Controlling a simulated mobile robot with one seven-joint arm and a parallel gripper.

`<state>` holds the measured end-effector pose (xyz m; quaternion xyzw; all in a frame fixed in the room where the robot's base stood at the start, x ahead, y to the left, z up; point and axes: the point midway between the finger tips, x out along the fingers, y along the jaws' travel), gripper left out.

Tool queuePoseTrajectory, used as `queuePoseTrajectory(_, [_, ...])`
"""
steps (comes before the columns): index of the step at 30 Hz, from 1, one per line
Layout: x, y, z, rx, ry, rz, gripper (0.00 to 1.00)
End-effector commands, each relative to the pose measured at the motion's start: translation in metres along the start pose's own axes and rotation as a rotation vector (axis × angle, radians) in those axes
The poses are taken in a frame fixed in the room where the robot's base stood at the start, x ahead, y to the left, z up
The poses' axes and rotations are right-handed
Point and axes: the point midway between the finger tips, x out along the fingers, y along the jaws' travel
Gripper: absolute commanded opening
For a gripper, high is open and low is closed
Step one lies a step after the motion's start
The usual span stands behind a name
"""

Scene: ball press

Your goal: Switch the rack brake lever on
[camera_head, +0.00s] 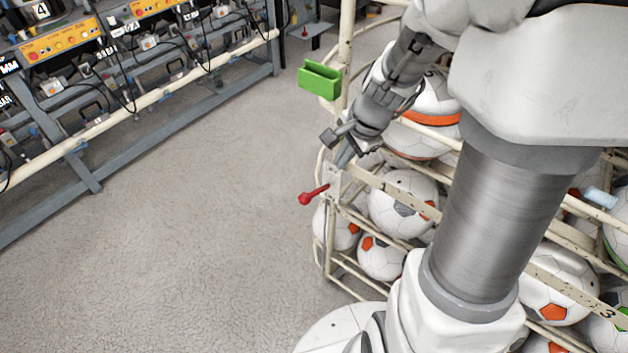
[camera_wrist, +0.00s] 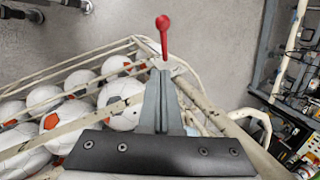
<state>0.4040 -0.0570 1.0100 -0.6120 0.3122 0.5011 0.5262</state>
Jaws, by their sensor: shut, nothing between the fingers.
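The rack brake lever (camera_head: 313,195) is red with a ball knob and sticks out to the left from the corner post of the cream ball rack (camera_head: 331,255). In the wrist view the lever (camera_wrist: 163,36) shows just beyond my fingertips. My gripper (camera_head: 343,163) is shut and empty, above and slightly right of the lever in the head view. In the wrist view its closed fingers (camera_wrist: 162,75) point at the lever's base. I cannot tell whether the fingertips touch it. The lever's pivot is partly hidden behind the fingertips in the wrist view.
A green open box (camera_head: 320,80) hangs on the rack post above my gripper. Several soccer balls (camera_head: 403,203) fill the rack shelves. A grey-framed workbench (camera_head: 150,98) stands at the left. The carpeted floor (camera_head: 190,230) between them is clear.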

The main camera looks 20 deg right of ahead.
Motion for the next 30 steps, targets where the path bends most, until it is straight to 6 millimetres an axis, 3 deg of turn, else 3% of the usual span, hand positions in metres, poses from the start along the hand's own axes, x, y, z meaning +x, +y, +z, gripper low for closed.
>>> queuePoseTrajectory(5, [0.007,0.001,0.0,-0.002,-0.001,0.001,0.0])
queuePoseTrajectory(8, [0.021,0.001,0.001,-0.001,-0.003,0.003,0.0])
queuePoseTrajectory(21, [0.108,0.001,0.004,-0.003,-0.003,0.002,0.0])
queuePoseTrajectory(30, [0.127,0.0,0.028,-0.002,-0.001,0.001,0.0])
